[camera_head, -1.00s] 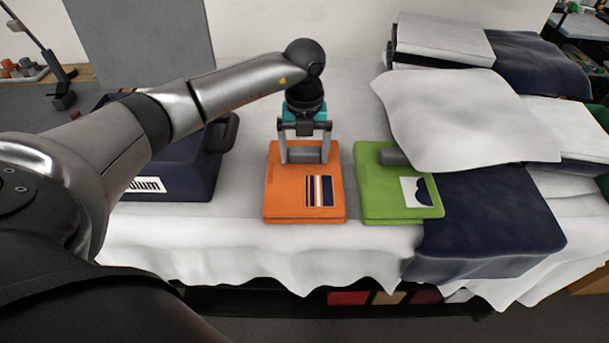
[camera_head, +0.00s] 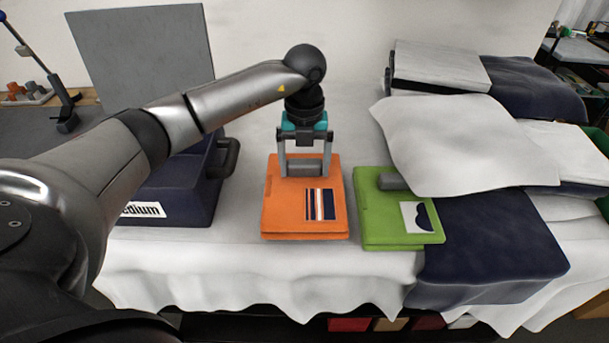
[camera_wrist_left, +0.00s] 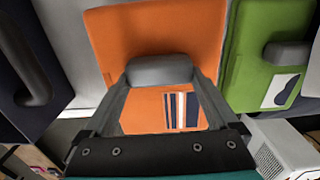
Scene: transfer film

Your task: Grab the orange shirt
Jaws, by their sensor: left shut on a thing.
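My right gripper is not in view.
A green folded shirt (camera_head: 375,225) with a grey handle lies close at the right. A dark blue box labelled "Medium" (camera_head: 175,190) stands at the left. White and navy cloths (camera_head: 455,140) are heaped at the right. The white-covered table's (camera_head: 250,265) front edge is nearby.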

